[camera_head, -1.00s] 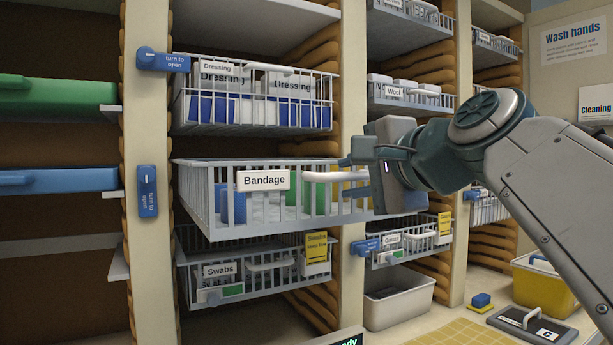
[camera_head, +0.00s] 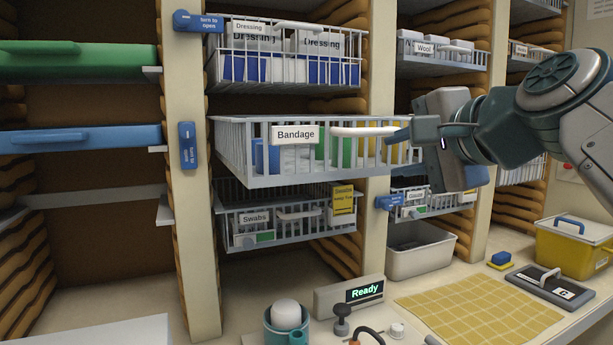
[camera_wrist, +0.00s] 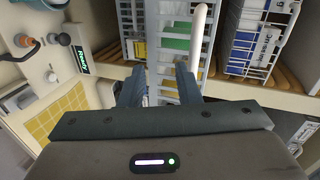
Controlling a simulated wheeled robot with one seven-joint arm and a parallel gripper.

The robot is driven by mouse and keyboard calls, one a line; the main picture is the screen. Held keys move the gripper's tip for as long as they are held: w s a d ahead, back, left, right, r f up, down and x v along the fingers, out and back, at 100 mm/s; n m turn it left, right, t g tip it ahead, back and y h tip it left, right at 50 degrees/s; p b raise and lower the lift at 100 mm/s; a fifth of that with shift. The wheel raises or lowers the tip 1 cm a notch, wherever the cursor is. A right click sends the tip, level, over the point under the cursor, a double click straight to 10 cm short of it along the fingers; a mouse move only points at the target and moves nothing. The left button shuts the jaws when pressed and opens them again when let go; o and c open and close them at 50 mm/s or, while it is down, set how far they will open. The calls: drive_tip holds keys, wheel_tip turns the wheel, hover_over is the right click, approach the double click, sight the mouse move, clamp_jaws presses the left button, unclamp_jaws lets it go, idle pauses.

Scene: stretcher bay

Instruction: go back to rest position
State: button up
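My gripper (camera_head: 404,132) is at the right end of the white handle (camera_head: 362,131) of the wire basket labelled Bandage (camera_head: 228,150). The basket stands out from the rack and holds green, blue and yellow packs. In the wrist view my gripper (camera_wrist: 160,84) has its two fingers apart, with nothing held between them. The handle (camera_wrist: 199,38) runs up from beside the right finger there. I cannot tell whether finger and handle touch.
Dressing basket (camera_head: 290,70) is above and Swabs basket (camera_head: 285,225) below. Cream posts (camera_head: 190,250) divide the rack. On the counter are a Ready display (camera_head: 350,295), a teal cup (camera_head: 287,325), a yellow grid mat (camera_head: 480,312) and a yellow bin (camera_head: 575,248).

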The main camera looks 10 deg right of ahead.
drive_tip(key=a+f+n+g+h+p, duration=0.1)
drive_tip(key=a+f+n+g, duration=0.15)
drive_tip(key=f, duration=0.95)
drive_tip(key=a+f+n+g+h, duration=0.15)
drive_tip(key=f+n+g, duration=0.25)
drive_tip(key=f, duration=0.8)
drive_tip(key=s+f+n+g, duration=0.2)
drive_tip(key=s+f, duration=0.3)
drive_tip(key=f, duration=0.3)
drive_tip(key=s+f+n+g+h+p, duration=0.1)
drive_tip(key=s+f+n, duration=0.3)
drive_tip(key=f, duration=0.4)
drive_tip(key=shift+s+a+n+g, duration=0.25)
drive_tip(key=shift+s+n+g, duration=0.15)
drive_tip(key=shift+n+g, duration=0.25)
